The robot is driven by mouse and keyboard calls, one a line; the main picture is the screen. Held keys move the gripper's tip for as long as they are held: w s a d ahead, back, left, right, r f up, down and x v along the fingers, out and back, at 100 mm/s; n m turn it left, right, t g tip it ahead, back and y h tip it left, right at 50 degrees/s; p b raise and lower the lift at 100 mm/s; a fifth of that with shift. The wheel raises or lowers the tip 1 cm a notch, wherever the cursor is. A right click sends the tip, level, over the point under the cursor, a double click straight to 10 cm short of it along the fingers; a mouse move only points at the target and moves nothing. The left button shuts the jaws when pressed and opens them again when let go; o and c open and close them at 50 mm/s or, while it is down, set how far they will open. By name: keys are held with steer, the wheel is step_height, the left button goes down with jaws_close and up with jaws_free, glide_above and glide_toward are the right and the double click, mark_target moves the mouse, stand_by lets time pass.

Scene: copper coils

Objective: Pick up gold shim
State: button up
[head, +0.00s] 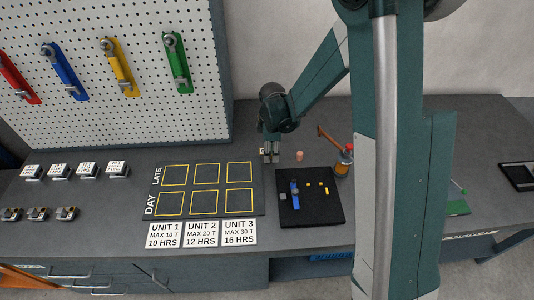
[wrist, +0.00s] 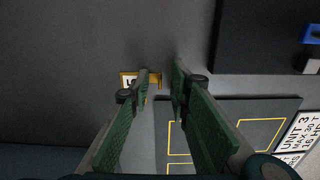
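My gripper (head: 270,157) hangs low over the bench, behind the black mat. In the wrist view my gripper (wrist: 163,85) is open, with a gap between its two green fingers. A small gold piece with a white label (wrist: 129,81), likely the gold shim, lies on the grey bench just past the fingertips. The left finger covers its middle, and its gold right end shows in the gap. I cannot tell whether a finger touches it. In the head view only a small pale bit of it (head: 263,151) shows beside the fingers.
A black mat (head: 325,215) holds a blue tool (head: 294,191) and several small yellow pieces. The yellow-squared board (head: 256,208) lies in front. A pegboard (head: 140,20) rises at left.

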jaws_close()
steer(key=shift+r, duration=0.1)
step_height(320, 180, up, 10)
steer(key=shift+p, duration=0.45)
stand_by(0.5)
stand_by(0.5)
